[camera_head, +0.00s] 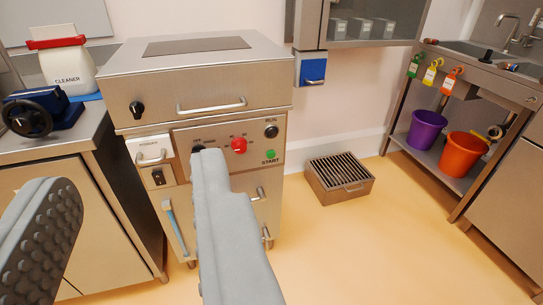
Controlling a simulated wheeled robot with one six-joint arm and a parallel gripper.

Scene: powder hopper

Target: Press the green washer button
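A green button (270,154) labelled START sits on the front panel of a steel machine (200,85), right of the middle of the view. No other green button shows, and I cannot read a washer label. A red knob (239,145) is just left of it and a black knob (271,131) just above it. My gripper (134,172) is open and empty, its grey fingers wide apart in front of the machine. The right finger's tip is left of the green button in the picture and hides part of the panel. I cannot tell the gap in depth.
A bench at left holds a CLEANER jug (67,65) and a blue vise-like device (42,110). A grated metal box (340,178) stands on the floor. Purple (426,129) and orange (461,155) buckets sit on the right shelf. The central floor is clear.

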